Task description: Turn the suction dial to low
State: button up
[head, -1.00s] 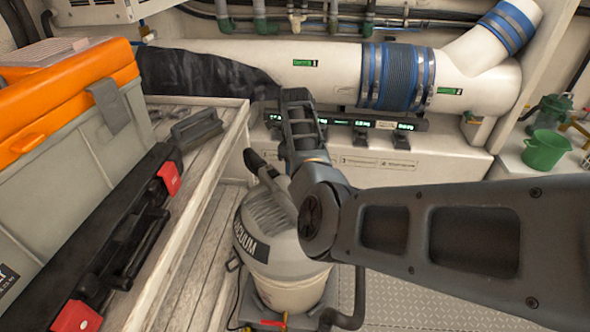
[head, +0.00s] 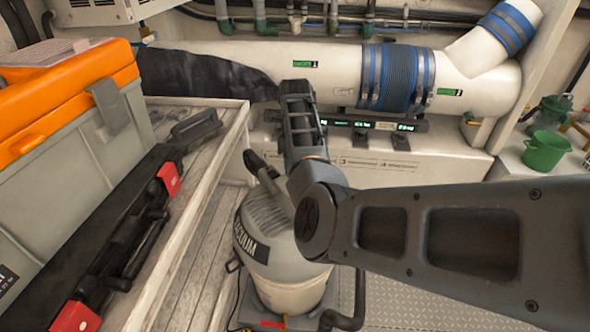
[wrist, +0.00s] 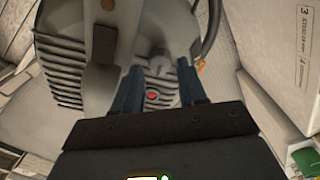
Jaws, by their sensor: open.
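The grey canister vacuum (head: 262,246) stands on the floor in the head view, beside the bench and partly behind my arm. In the wrist view its ribbed grey housing (wrist: 62,72) fills the upper left. A small grey knob (wrist: 158,64), which looks like the suction dial, shows between my fingers with a red button (wrist: 152,96) below it. Its setting marks are not readable. My gripper (wrist: 160,76) is open, with one blue finger on each side of the knob. I cannot tell whether the fingers touch it. In the head view the fingertips are hidden.
A white duct with a blue sleeve (head: 395,78) runs behind. A green bucket (head: 545,151) stands at right. Metal floor (head: 430,308) shows right of the vacuum.

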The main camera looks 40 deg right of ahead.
jog(key=shift+r, duration=2.75)
